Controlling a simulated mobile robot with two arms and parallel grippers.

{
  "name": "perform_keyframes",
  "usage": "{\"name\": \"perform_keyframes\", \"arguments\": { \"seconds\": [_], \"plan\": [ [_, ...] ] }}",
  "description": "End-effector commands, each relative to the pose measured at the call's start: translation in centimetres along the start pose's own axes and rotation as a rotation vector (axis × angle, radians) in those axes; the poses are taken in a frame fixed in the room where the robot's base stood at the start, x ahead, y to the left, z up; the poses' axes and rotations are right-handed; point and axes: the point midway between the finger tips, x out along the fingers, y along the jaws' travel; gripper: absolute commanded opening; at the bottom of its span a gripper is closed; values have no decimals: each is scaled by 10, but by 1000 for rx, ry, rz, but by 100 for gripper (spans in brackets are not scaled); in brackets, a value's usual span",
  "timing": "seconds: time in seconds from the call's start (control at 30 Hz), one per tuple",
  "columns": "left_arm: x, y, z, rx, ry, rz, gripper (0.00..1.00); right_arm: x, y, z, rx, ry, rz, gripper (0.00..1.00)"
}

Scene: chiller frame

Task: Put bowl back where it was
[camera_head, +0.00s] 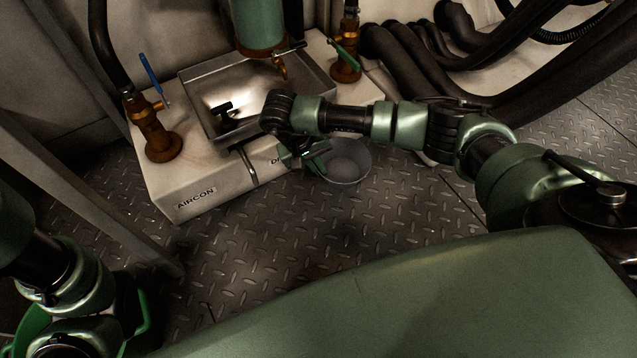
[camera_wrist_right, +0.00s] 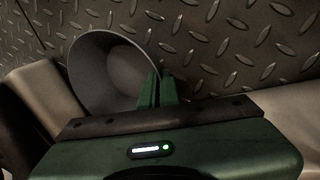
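The grey round bowl (camera_head: 347,163) is in front of the right end of the white AIRCON box, low over or on the floor plates; I cannot tell if it touches them. My right gripper (camera_head: 320,160) is at the bowl's left side. In the right wrist view the bowl (camera_wrist_right: 105,70) is tilted in the picture, with its open inside showing. The right fingers (camera_wrist_right: 158,90) are close together across its rim, one inside and one outside. My left arm is at the lower left of the head view; its fingertips are not clear.
The white box (camera_head: 190,190) carries a metal drain tray (camera_head: 200,105) and brass valves with a blue handle (camera_head: 151,73) and a green handle (camera_head: 345,56). Dark hoses (camera_head: 405,60) lie at the upper right. Diamond-plate floor (camera_head: 270,230) in front is clear.

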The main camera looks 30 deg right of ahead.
Motion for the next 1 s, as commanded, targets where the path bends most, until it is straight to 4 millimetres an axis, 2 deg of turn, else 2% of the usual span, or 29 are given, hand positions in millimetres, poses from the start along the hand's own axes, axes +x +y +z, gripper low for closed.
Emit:
{"name": "perform_keyframes", "arguments": {
  "seconds": [0.17, 0.4, 0.8, 0.87, 0.9, 1.0],
  "plan": [
    [-9, 2, -3, 0, 0, 0, 70, 13, -4, 0, 1, 0, 0, 0],
    [-33, 7, -12, 0, 2, 1, 70, 46, -16, 0, 1, 0, 0, 0],
    [-34, 7, -12, 0, -1, 1, 70, 49, -16, 0, 1, 1, 1, 0],
    [-32, 7, -11, 0, -1, 1, 70, 47, -16, 0, 1, 1, 0, 19],
    [-32, 7, -11, 0, -1, 1, 70, 47, -16, 0, 1, 1, 0, 24],
    [-32, 7, -11, 0, -1, 1, 70, 47, -16, 0, 1, 1, 0, 24]
  ]
}}
